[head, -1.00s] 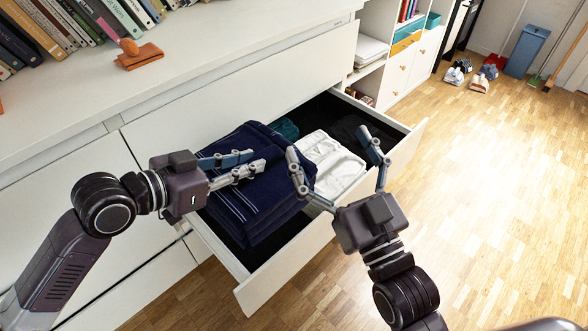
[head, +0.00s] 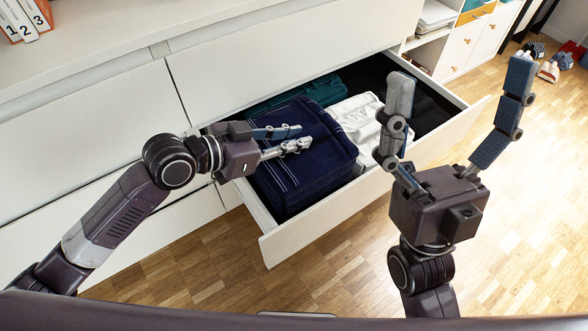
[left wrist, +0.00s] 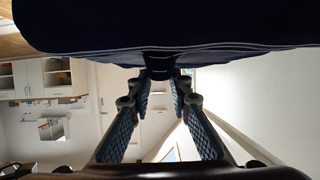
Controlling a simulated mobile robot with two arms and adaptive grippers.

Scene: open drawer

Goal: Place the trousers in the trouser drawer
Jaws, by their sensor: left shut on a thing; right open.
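The navy trousers (head: 305,170), folded with thin pale stripes, form a thick bundle in the left part of the open drawer (head: 312,232). My left gripper (head: 303,138) is shut on them, with its fingers at their top left side. In the left wrist view the dark cloth (left wrist: 160,28) fills the top and meets the fingertips. Whether the bundle rests fully on the drawer floor is hidden. My right gripper (head: 462,75) is open and empty, fingers spread and raised, in front of the drawer's right part in the picture.
White folded clothes (head: 358,118) lie right of the trousers, and teal clothes (head: 300,95) lie behind them. Dark cloth lies further right in the drawer. The cabinet top (head: 150,30) is above.

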